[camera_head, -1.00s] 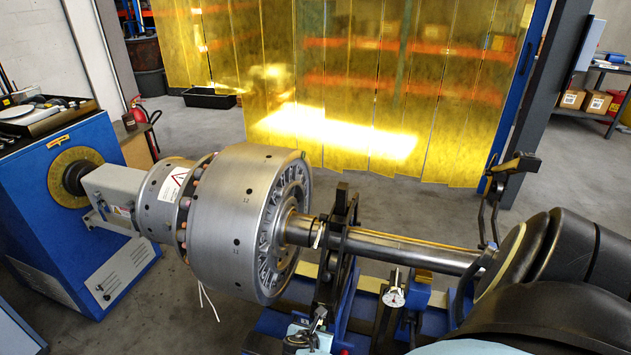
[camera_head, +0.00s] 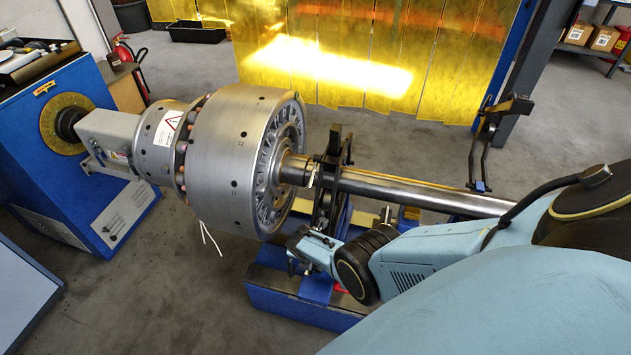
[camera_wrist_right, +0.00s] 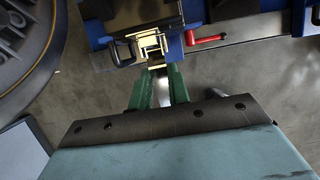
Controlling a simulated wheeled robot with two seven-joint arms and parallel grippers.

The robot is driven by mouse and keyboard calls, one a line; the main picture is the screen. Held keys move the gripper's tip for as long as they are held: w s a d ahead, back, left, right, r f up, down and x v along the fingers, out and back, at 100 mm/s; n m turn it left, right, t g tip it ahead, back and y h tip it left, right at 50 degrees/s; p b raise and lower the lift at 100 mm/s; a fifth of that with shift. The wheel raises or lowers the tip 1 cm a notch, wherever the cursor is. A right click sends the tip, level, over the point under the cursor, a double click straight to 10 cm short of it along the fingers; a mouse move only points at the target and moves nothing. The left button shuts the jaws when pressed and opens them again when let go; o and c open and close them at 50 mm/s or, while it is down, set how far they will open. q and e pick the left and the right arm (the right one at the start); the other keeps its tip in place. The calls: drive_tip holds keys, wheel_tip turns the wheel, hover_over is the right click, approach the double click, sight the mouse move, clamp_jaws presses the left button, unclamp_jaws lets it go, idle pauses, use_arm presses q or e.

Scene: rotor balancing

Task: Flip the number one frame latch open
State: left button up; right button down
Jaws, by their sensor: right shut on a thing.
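The frame (camera_head: 329,190) is a dark upright stand around the shaft beside the big steel rotor (camera_head: 225,155). My right gripper (camera_head: 298,250) is low at the near side of this frame. In the right wrist view my green fingers (camera_wrist_right: 158,88) are closed together at a small metal latch (camera_wrist_right: 150,47) with a bright rectangular loop. The right gripper is shut on a part of this latch. The fingertips partly hide the gripped part, and I cannot read a number on the frame. My left gripper is not in view.
The steel shaft (camera_head: 415,190) runs right from the rotor, above my right arm. A red handle (camera_wrist_right: 205,40) sits right of the latch. The blue machine bed (camera_head: 300,303) lies below. A blue drive cabinet (camera_head: 75,165) stands left. A black bracket (camera_head: 490,135) rises at right.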

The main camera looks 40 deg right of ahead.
sight(309, 274)
drive_tip(key=shift+s, duration=0.1)
idle(0.8)
drive_tip(key=c, duration=1.3)
unclamp_jaws()
drive_tip(key=shift+r, duration=0.1)
drive_tip(key=p+v, duration=1.3)
drive_tip(key=p, duration=0.1)
drive_tip(key=shift+d+r+p, duration=0.1)
drive_tip(key=shift+r+p, duration=0.15)
drive_tip(key=shift+p, duration=0.15)
drive_tip(key=shift+f, duration=0.1)
